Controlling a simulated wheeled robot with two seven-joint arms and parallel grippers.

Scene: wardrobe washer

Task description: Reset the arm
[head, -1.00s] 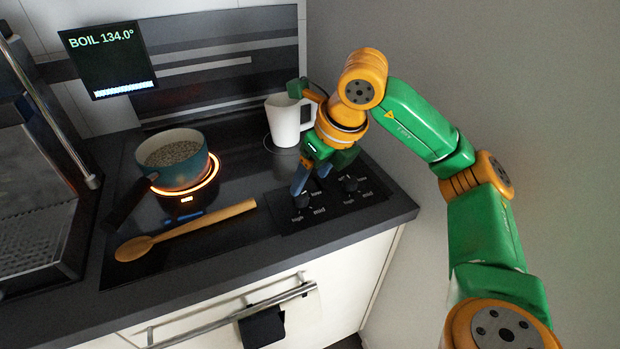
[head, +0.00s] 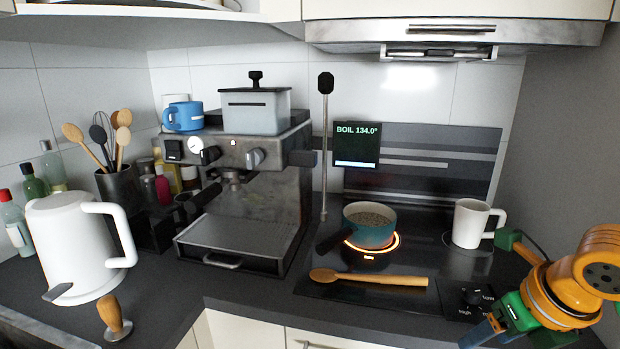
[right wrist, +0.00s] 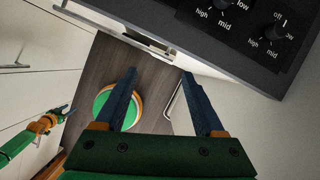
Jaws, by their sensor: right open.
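My right arm reaches in at the right edge of the head view, and its gripper (head: 482,338) is low at the cooktop's front right, partly cut off by the frame. In the right wrist view the right gripper (right wrist: 160,75) is open and empty, its two dark fingers apart above the floor, in front of the counter edge. Another green and orange arm, which looks like my left, shows small at the left of that view; its gripper (right wrist: 62,110) is too small to read.
The cooktop has knobs (head: 472,297), a wooden spoon (head: 375,279), a pot (head: 370,229) on a glowing burner and a white mug (head: 470,224). A display (head: 357,146) reads BOIL 134.0°. A coffee machine (head: 240,215) and white kettle (head: 75,250) stand left. A drawer handle (right wrist: 150,46) is near my right gripper.

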